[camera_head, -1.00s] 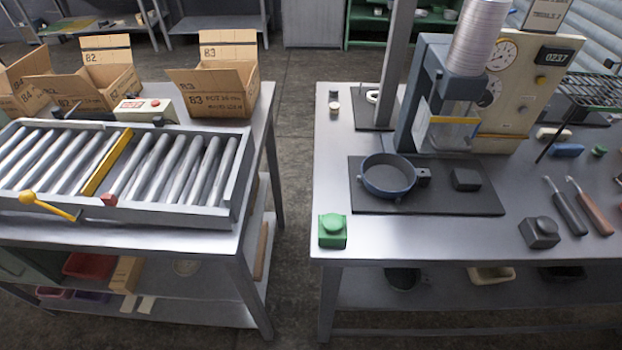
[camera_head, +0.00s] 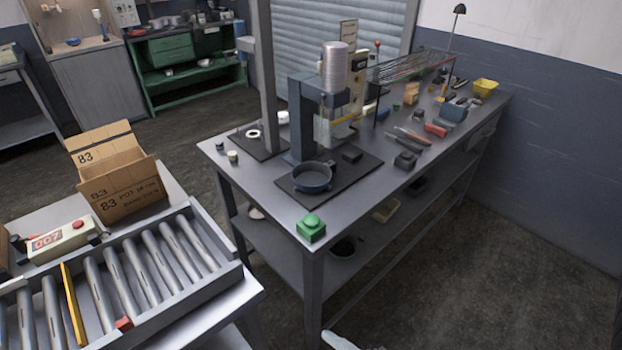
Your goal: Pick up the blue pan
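The blue pan (camera_head: 313,177) is a shallow, round, dark-blue pan. It rests upright on a black mat (camera_head: 366,174) on the right-hand workbench, in front of a press-like machine (camera_head: 318,115). A short dark handle part shows at its right side. Nothing holds the pan. My gripper is not clearly in view; a pale shape at the bottom edge, right of the middle, is too cut off to identify.
A green block with a round button (camera_head: 311,228) sits at the bench's near corner. The roller conveyor (camera_head: 150,270) and a cardboard box (camera_head: 118,185) are on the left table. Floor (camera_head: 500,270) at right is clear.

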